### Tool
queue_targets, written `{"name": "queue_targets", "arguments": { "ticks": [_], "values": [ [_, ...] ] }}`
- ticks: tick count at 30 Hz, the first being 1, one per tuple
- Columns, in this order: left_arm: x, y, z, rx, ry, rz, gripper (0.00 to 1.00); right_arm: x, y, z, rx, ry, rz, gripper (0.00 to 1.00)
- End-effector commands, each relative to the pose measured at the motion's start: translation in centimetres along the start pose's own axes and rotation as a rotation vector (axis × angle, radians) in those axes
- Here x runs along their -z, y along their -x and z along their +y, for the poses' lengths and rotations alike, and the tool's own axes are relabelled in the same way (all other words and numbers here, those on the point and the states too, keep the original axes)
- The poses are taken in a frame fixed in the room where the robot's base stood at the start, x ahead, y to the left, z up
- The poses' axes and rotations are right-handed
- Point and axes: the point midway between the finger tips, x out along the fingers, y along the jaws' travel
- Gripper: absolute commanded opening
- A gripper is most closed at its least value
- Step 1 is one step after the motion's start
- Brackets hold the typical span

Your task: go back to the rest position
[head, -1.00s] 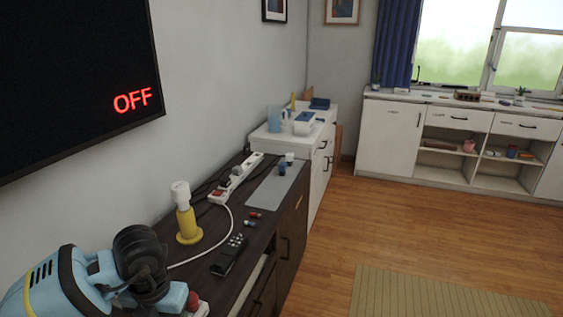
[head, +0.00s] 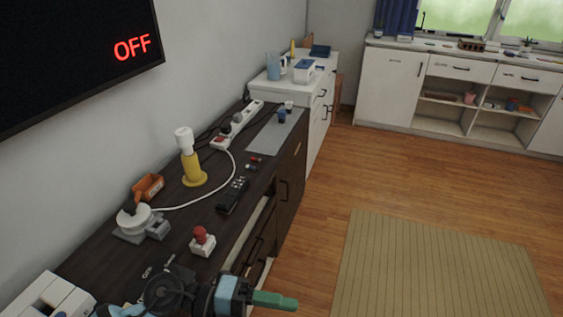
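My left arm comes in at the bottom of the head view, low over the front of the dark cabinet. Its end, with my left gripper (head: 272,300), points right past the cabinet's front edge. A green tip shows there; I cannot tell whether its fingers are apart or together, or whether they hold anything. My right gripper is not in view.
The dark cabinet (head: 240,212) carries a yellow-based lamp (head: 193,172), a black remote (head: 233,194), a red-topped button box (head: 203,241), a power strip (head: 238,124) and a round white device (head: 134,218). The wood floor (head: 330,188) and mat (head: 420,265) on the right are clear.

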Motion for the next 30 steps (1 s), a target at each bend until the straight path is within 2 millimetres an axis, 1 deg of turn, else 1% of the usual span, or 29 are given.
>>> {"name": "queue_targets", "arguments": {
  "ticks": [1, 3, 5, 6, 8, 11, 14, 17, 18, 19, 20, 21, 23, 24, 27, 30],
  "values": [
    [0.3, -0.2, -0.9, 0.12, 0.057, -0.04, 0.58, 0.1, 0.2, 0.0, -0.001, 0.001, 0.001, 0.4],
    [0.0, 0.0, -1.8, 0.274, 0.139, -0.112, 0.58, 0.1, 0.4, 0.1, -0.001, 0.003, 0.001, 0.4],
    [-0.5, 0.7, -2.2, 0.397, 0.215, -0.187, 0.58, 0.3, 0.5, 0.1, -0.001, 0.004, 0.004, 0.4],
    [-0.9, 1.4, -2.2, 0.473, 0.271, -0.242, 0.58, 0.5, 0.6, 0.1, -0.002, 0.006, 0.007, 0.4],
    [-1.6, 2.6, -1.8, 0.577, 0.359, -0.331, 0.58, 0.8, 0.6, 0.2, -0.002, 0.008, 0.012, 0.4],
    [-2.6, 5.1, 0.2, 0.725, 0.522, -0.496, 0.58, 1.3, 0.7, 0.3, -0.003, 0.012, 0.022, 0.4],
    [-3.0, 7.8, 3.8, 0.837, 0.702, -0.676, 0.58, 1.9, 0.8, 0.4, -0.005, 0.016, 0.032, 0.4],
    [-2.4, 10.4, 8.5, 0.912, 0.898, -0.861, 0.58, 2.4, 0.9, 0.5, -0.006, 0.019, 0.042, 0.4],
    [-1.8, 11.4, 10.8, 0.932, 0.982, -0.936, 0.58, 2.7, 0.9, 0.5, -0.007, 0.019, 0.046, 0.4],
    [-1.2, 12.0, 12.5, 0.943, 1.045, -0.992, 0.58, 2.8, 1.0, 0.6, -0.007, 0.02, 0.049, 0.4],
    [-0.5, 12.6, 14.2, 0.949, 1.11, -1.047, 0.58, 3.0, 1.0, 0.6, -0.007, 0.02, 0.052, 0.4],
    [0.7, 13.3, 16.5, 0.954, 1.193, -1.114, 0.58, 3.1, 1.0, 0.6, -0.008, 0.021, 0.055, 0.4],
    [2.6, 14.1, 19.6, 0.951, 1.309, -1.205, 0.58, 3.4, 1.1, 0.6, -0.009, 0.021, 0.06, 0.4],
    [3.9, 14.5, 21.4, 0.946, 1.38, -1.254, 0.58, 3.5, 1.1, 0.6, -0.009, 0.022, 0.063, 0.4],
    [7.0, 15.0, 25.0, 0.923, 1.53, -1.354, 0.58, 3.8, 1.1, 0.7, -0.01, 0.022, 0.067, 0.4],
    [9.4, 15.2, 27.3, 0.899, 1.633, -1.414, 0.58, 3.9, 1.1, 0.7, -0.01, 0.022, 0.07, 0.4]
  ]
}}
